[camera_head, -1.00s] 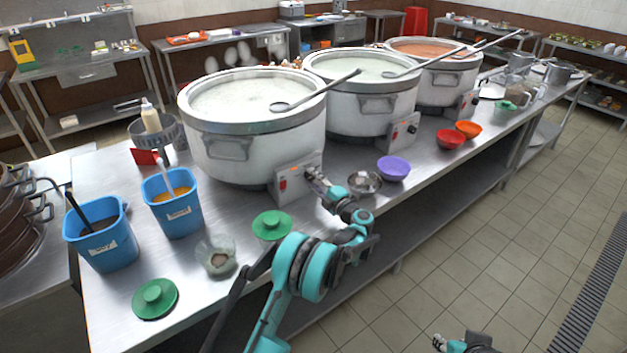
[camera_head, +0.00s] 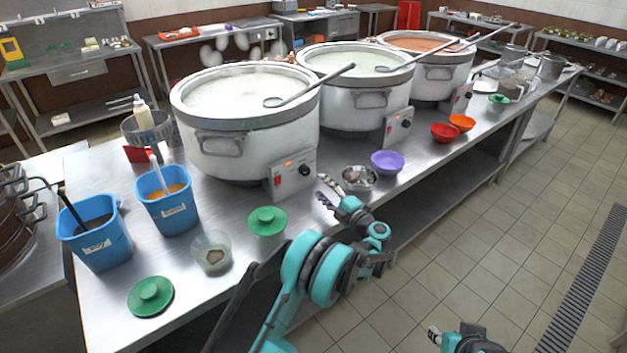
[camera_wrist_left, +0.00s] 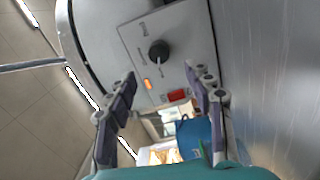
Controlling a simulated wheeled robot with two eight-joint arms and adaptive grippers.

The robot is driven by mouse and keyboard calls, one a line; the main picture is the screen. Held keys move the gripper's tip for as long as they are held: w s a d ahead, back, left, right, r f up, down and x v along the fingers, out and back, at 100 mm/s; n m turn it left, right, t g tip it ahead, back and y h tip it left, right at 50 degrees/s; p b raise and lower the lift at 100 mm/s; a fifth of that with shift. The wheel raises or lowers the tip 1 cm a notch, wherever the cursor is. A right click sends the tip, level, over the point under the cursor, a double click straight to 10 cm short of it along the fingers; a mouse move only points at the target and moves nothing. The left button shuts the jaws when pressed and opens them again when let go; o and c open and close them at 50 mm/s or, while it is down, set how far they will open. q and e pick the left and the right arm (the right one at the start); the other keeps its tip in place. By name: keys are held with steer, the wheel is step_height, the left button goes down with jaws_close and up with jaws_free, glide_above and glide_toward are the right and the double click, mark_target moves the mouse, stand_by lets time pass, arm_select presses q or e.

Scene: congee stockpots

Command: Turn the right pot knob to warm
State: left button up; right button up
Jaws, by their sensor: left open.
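Three white stockpots stand in a row: a near left pot (camera_head: 250,150) and a middle pot (camera_head: 352,103) with pale contents, and a far right pot (camera_head: 440,78) with orange-red contents. The near pot's control box (camera_head: 291,176) has a dark knob (camera_head: 304,170), also in the left wrist view (camera_wrist_left: 158,52), an orange lamp (camera_wrist_left: 148,84) and a red switch (camera_wrist_left: 177,95). The knob's setting is too small to read. My left gripper (camera_head: 323,190) is open and empty, apart from the knob and facing it. My right gripper (camera_head: 435,335) shows only partly at the bottom edge.
A metal bowl (camera_head: 359,178) and purple bowl (camera_head: 388,162) lie close to my left gripper. A green lid (camera_head: 267,220), a clear cup (camera_head: 211,251) and blue containers (camera_head: 167,200) stand to the left. The floor at right is clear.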

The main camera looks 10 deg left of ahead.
arm_select(q)
steer(key=shift+v, duration=1.65)
step_height(320, 180, up, 19)
steer(key=w+d+m+t+h, duration=0.1)
steer(key=d+m+t+h, duration=0.1)
steer(key=m+t+h, duration=0.45)
steer(key=s+d+r+m+t+h, duration=0.1)
steer(key=s+d+r+m+h, duration=0.1)
steer(key=r+m+h, duration=0.25)
steer(key=s+d+r+m+t+h, duration=0.1)
steer(key=s+d+r+m+h, duration=0.15)
steer(key=m, duration=0.35)
steer(key=s+a+f+m+g, duration=0.3)
steer(key=s+f, duration=0.4)
steer(key=s, duration=0.5)
steer(key=s+a+f+m+g, duration=0.3)
steer(key=s+f+g, duration=0.2)
steer(key=s, duration=0.7)
steer(key=s+a+f+m+g, duration=0.3)
steer(key=s+f+g, duration=0.2)
steer(key=s+f, duration=0.5)
steer(key=s, duration=0.2)
steer(key=shift+s+a+m+h, duration=0.3)
steer(key=shift+s+h, duration=0.05)
steer(key=shift+s, duration=0.05)
steer(key=shift+f, duration=0.1)
